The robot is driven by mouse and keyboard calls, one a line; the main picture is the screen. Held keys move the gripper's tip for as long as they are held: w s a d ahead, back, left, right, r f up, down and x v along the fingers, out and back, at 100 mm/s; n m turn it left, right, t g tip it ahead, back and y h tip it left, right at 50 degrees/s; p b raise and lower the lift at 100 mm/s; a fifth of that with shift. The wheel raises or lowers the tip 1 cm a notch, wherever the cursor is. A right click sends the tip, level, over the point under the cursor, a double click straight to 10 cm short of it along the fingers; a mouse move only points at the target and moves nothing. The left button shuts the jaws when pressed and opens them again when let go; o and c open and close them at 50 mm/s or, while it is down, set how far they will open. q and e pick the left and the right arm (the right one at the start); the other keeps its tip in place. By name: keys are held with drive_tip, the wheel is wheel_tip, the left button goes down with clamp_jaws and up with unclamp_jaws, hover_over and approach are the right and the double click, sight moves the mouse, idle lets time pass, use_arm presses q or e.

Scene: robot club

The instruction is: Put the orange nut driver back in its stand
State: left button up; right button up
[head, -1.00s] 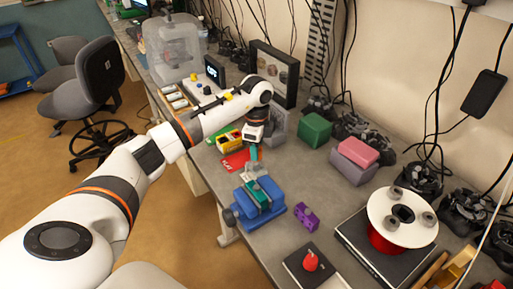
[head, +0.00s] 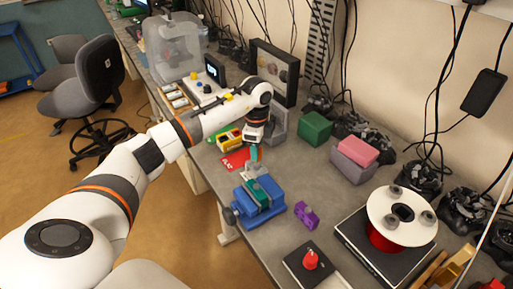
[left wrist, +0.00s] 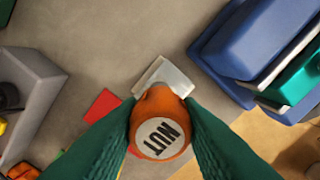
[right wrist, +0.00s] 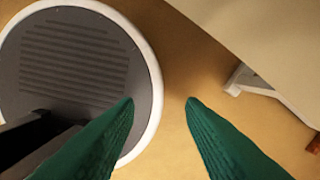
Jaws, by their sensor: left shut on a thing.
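The orange nut driver (left wrist: 162,122) is between the fingers of my left gripper in the left wrist view. Its round end, marked NUT, faces the camera. My left gripper (head: 254,152) is shut on it above the bench, just beyond the blue vise. A pale grey block (left wrist: 168,74) shows partly behind the driver's handle; it may be the stand, but I cannot tell. The driver's lower end is hidden, so I cannot tell whether it touches the block. My right gripper (right wrist: 160,102) is open and empty in the right wrist view, over the floor.
The blue vise (head: 246,210) stands close by the left gripper. A red card (head: 234,160) and a grey holder (head: 279,122) lie beyond. A purple block (head: 307,214), a red button (head: 310,260) and a spool (head: 402,216) occupy the near bench.

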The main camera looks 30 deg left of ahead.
use_arm(q)
drive_tip(key=shift+f+b, duration=0.6)
drive_tip(key=shift+f, duration=0.7)
idle(0.6)
idle(0.6)
drive_tip(key=shift+s+f, duration=0.2)
drive_tip(key=shift+f, duration=0.15)
idle(0.8)
drive_tip(key=o, duration=0.8)
drive_tip(key=shift+w, duration=0.2)
drive_tip(key=shift+r+p, duration=0.15)
drive_tip(key=shift+p, duration=0.15)
drive_tip(key=shift+r, duration=0.1)
drive_tip(key=shift+r+p, duration=2.15)
drive_tip(key=shift+r, duration=0.5)
